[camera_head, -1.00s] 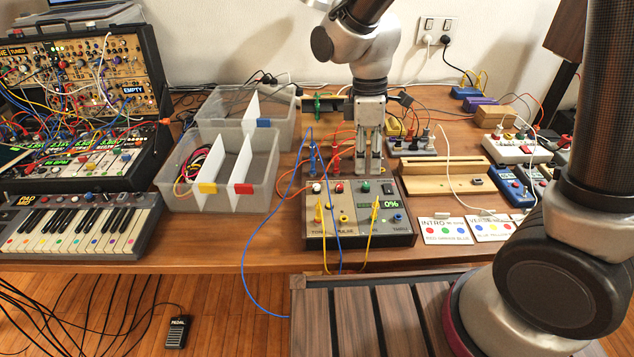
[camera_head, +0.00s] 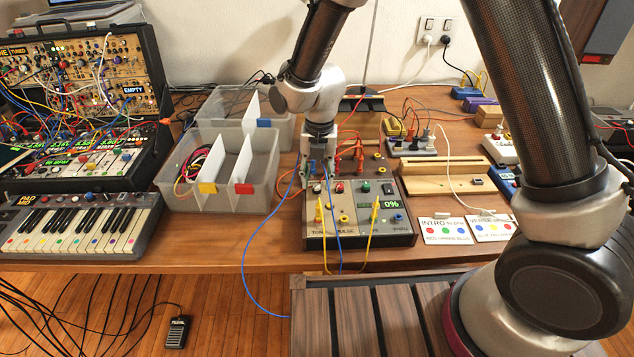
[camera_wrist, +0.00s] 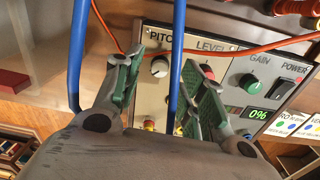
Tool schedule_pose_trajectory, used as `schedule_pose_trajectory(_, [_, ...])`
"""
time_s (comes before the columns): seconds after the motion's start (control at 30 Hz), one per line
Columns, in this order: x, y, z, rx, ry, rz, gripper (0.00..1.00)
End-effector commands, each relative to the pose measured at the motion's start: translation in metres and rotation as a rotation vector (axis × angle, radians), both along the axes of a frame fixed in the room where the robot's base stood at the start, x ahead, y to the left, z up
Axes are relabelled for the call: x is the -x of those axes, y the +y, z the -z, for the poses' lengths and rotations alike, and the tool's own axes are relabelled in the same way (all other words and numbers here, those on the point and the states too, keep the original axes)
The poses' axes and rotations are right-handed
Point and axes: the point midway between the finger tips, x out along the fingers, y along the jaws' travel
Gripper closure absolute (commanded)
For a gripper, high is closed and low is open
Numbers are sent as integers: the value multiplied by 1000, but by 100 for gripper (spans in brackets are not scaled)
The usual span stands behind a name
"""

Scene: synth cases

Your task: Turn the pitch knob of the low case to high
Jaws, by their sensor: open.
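The low case (camera_head: 356,240) stands near the table's front edge, its sloped panel showing several knobs and a green 0% display (camera_wrist: 258,114). The pitch knob (camera_wrist: 159,67) is a white round knob under the word PITCH at the panel's left in the wrist view; it also shows in the head view (camera_head: 316,187). My gripper (camera_head: 318,170) is open over the back left of the case. In the wrist view my gripper (camera_wrist: 161,66) has its two green-padded fingers on either side of the pitch knob, apparently not closed on it; I cannot tell the exact height.
Blue cables (camera_wrist: 178,50) run close by my fingers, and an orange cable (camera_wrist: 235,52) crosses the panel's top. Yellow cables (camera_head: 372,230) hang over the case front. A clear divided bin (camera_head: 255,200) stands left, and a wooden stand (camera_head: 440,184) and cards (camera_head: 445,231) right.

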Motion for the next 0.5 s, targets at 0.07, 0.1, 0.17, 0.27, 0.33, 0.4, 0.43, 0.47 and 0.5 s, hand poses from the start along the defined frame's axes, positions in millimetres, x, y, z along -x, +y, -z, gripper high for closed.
schedule_pose_trajectory(0.07, [0,0,11,2,2,0,60])
schedule_pose_trajectory(0.1, [0,0,15,1,1,0,60])
schedule_pose_trajectory(0.17, [0,0,20,1,1,0,60])
schedule_pose_trajectory(0.27, [0,1,23,1,1,0,60])
schedule_pose_trajectory(0.33, [0,1,24,0,0,1,60])
schedule_pose_trajectory(0.4, [0,1,23,0,0,1,60])
schedule_pose_trajectory(0.43, [0,1,23,0,0,1,60])
schedule_pose_trajectory(0.47, [0,1,23,0,0,1,60])
schedule_pose_trajectory(0.5, [0,1,23,0,0,1,63])
